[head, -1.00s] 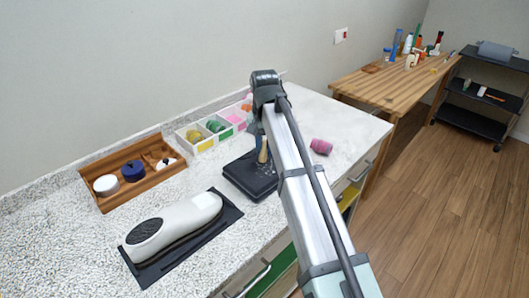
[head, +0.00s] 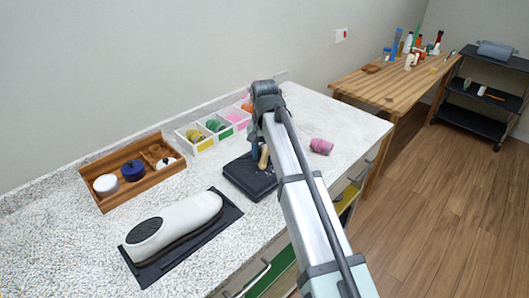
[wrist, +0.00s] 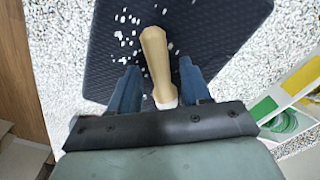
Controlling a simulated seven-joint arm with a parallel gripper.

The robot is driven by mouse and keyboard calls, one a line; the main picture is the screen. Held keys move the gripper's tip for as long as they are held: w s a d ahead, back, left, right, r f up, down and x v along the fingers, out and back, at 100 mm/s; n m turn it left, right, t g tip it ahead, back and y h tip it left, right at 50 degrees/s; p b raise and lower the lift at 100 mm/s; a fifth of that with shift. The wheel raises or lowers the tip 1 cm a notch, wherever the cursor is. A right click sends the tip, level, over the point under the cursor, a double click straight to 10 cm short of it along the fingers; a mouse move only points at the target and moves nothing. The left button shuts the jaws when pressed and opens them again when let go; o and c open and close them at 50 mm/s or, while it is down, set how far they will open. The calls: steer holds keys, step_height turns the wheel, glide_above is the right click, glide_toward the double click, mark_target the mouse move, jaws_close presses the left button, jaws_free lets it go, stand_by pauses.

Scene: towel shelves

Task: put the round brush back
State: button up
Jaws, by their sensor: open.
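The round brush (wrist: 155,55) has a pale wooden handle and a whitish end. In the wrist view it stands out above a black mat (wrist: 220,35) dotted with white bits. In the head view part of the brush handle (head: 263,158) shows beside my arm, over the black mat (head: 243,180). My gripper (wrist: 157,75) is open, with one blue finger on each side of the brush and visible gaps. The brush's whitish end is partly hidden by my gripper's body. In the head view, my arm hides much of the gripper.
A white shoe (head: 175,228) lies on a dark mat at front left. A wooden tray (head: 105,203) holds jars. A white divided box (head: 206,146) holds coloured yarn. A pink spool (head: 321,146) lies right of my arm.

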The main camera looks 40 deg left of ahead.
mark_target(266, 155)
steer(key=shift+f, duration=0.1)
step_height(266, 155, up, 13)
steer(key=shift+w, duration=0.2)
steer(key=shift+o, duration=0.5)
steer(key=shift+d+r, duration=0.15)
steer(key=shift+r, duration=0.25)
